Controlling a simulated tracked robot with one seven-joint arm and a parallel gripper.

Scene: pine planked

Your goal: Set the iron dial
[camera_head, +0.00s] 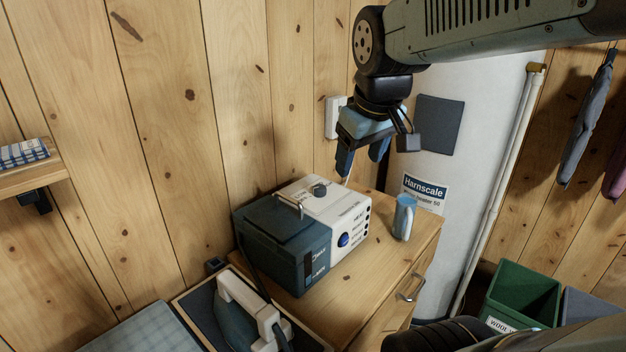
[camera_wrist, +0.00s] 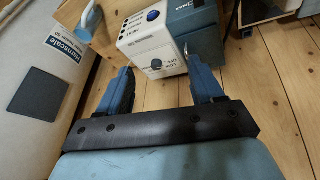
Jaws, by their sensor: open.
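The iron's station is a white and dark blue box (camera_head: 300,225) on the wooden cabinet. The iron (camera_head: 240,312), pale-handled with a dark body, rests at the lower left.
A light blue mug (camera_head: 403,217) stands right of the box, close to the dial side. The plank wall and a white tank (camera_head: 445,125) stand behind. A green bin (camera_head: 522,292) is at the lower right. The cabinet top (camera_head: 350,285) is bare in front of the box.

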